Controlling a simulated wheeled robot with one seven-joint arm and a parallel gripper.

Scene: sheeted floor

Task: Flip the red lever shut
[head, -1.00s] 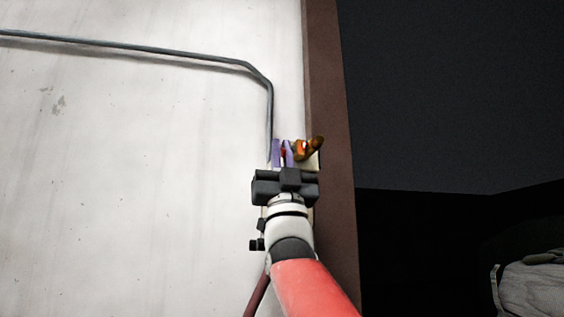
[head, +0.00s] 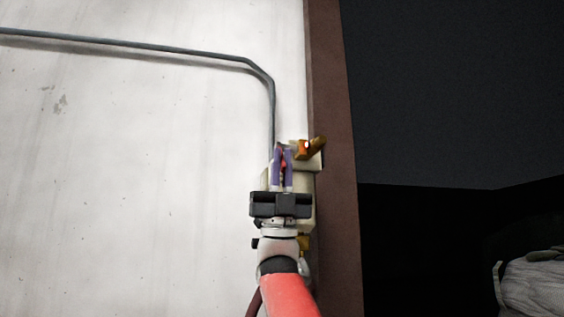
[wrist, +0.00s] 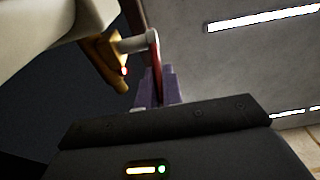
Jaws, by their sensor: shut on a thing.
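The red lever (head: 283,161) is on a pale box on the wall and shows as a thin red strip between the purple fingers of my gripper (head: 283,150). In the wrist view the red lever (wrist: 155,55) runs down from a pale round pivot to between the purple fingertips (wrist: 155,82). My gripper is shut on the lever. The fingers and the dark gripper body hide part of the lever and of the box.
The pale box (head: 302,190) is fixed to the white wall, with an orange-brown handle (head: 312,147) at its top right. A grey pipe (head: 150,49) runs along the wall and down to the box. A brown post (head: 333,130) stands to the right, with darkness beyond.

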